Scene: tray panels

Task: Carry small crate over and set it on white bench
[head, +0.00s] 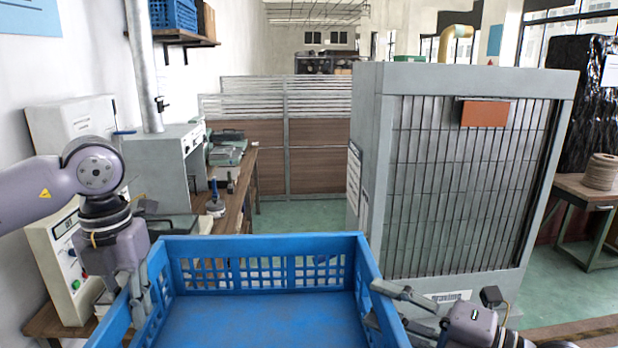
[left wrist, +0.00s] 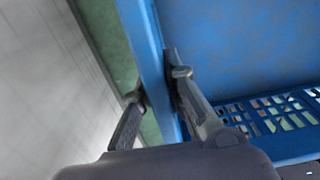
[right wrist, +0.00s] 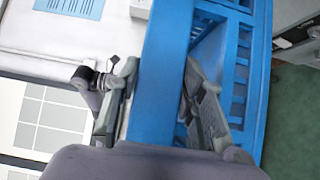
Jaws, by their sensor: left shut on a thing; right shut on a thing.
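The small crate (head: 260,318) is blue plastic with slotted walls and looks empty inside. It is held level in front of me at the bottom of the head view. My left gripper (head: 138,296) is shut on its left wall, one finger on each side of the rim. The left wrist view shows the crate wall (left wrist: 145,55) between those fingers (left wrist: 155,88). My right gripper (head: 375,303) is shut on the right wall. The right wrist view shows that wall (right wrist: 165,70) between its fingers (right wrist: 160,85). I cannot make out a white bench for certain.
A wooden workbench (head: 235,190) with instruments runs along the left wall, close to my left arm. A large grey cabinet (head: 365,150) with a slatted front stands right of centre. A wood-panelled partition (head: 250,155) closes off the back. Green floor (head: 310,215) shows between them.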

